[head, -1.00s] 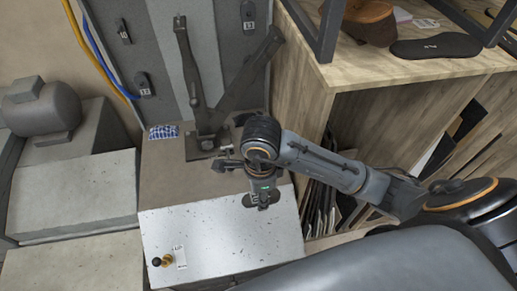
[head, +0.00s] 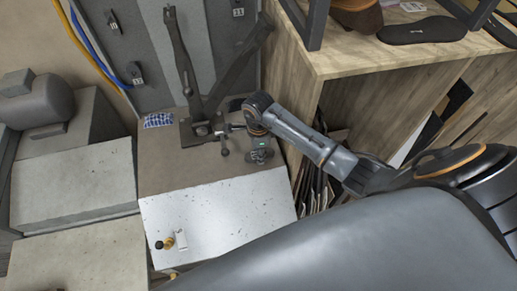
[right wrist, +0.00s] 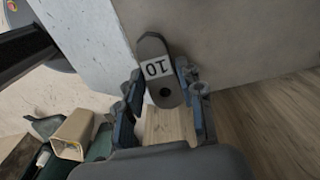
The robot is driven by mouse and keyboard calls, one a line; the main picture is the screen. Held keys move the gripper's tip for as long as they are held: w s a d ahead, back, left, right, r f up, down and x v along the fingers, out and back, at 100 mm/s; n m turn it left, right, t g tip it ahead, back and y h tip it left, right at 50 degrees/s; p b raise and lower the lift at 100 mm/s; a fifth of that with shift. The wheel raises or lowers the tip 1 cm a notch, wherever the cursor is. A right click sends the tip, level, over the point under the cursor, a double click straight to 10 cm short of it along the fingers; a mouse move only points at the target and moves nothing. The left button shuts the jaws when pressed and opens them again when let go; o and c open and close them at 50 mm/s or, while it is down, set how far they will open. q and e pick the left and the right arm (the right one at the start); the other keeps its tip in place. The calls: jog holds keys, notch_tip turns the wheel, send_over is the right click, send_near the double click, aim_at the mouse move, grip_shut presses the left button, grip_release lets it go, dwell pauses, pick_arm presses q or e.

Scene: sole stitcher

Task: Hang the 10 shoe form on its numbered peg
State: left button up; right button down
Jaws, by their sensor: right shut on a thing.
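The shoe form (right wrist: 152,52), a dark grey rounded piece with a white "10" label and a round hole, sits between the fingers of my right gripper (right wrist: 160,88) in the right wrist view. The gripper is shut on it. In the head view my right gripper (head: 259,155) points down at the rear edge of the white-topped block, and the form is hard to make out there. A dark numbered peg plate (head: 113,22), seemingly marked 10, is on the grey panel at upper left, well away from the gripper. My left gripper is not in view.
Other numbered plates are on the panel, at lower left (head: 137,75) and upper right (head: 238,10). A dark metal stand with levers (head: 198,128) rises just left of my right gripper. A wooden shelf unit (head: 345,65) stands to the right. The white block top (head: 225,215) is mostly clear.

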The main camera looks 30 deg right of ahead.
notch_tip(320, 180, down, 3)
jog(key=shift+w, duration=0.1)
jog(key=shift+d+f, duration=0.1)
jog(key=shift+f, duration=0.1)
jog(key=c, duration=0.8)
grip_release()
jog(key=shift+c, duration=0.2)
